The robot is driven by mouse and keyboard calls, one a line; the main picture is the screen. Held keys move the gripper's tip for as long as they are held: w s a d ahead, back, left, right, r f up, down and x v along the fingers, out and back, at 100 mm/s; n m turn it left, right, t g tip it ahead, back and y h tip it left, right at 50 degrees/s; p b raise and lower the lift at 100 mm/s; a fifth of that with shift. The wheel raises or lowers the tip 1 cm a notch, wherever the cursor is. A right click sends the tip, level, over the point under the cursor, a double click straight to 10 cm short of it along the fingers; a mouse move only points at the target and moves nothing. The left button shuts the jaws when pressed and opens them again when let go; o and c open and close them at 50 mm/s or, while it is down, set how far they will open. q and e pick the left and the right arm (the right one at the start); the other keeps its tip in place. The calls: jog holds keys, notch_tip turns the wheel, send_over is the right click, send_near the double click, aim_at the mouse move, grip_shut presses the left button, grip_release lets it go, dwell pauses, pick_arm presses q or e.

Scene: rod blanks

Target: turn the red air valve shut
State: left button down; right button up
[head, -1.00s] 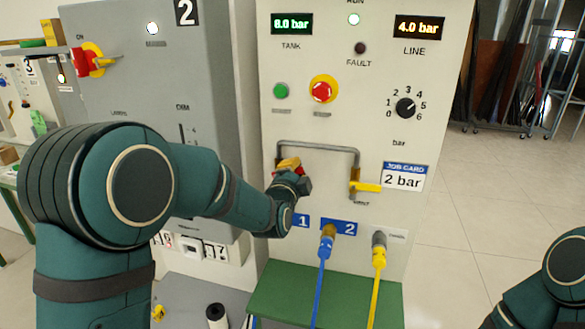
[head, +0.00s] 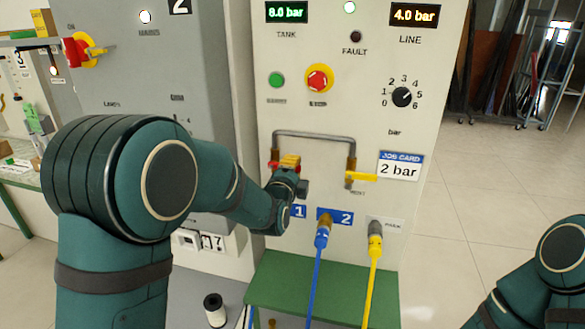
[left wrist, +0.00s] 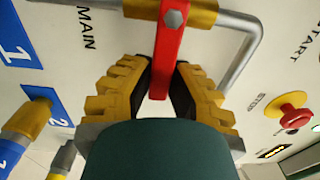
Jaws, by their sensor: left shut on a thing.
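The red air valve handle (left wrist: 168,50) is a flat red lever with a hex bolt, on a brass valve body (left wrist: 205,14) in a grey pipe. In the left wrist view it lies across the pipe. My left gripper (left wrist: 162,82) is shut on the lever, its yellow ribbed fingers on either side. In the head view my left gripper (head: 287,170) is at the left leg of the pipe (head: 315,135) and hides most of the valve. Only a bit of red shows left of the fingers. My right arm is at the lower right; its gripper is out of view.
A yellow-handled valve (head: 361,177) is on the pipe's right leg. Blue (head: 318,265) and yellow (head: 372,265) hoses hang from ports below. The red emergency button (head: 318,78) and pressure dial (head: 402,97) are above. A green shelf (head: 345,285) juts out below.

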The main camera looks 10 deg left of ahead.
pick_arm(q)
jog(key=c, duration=0.9)
grip_release()
jog(key=s, duration=1.2)
jog(key=shift+a, duration=0.2)
jog(key=shift+f, duration=0.1)
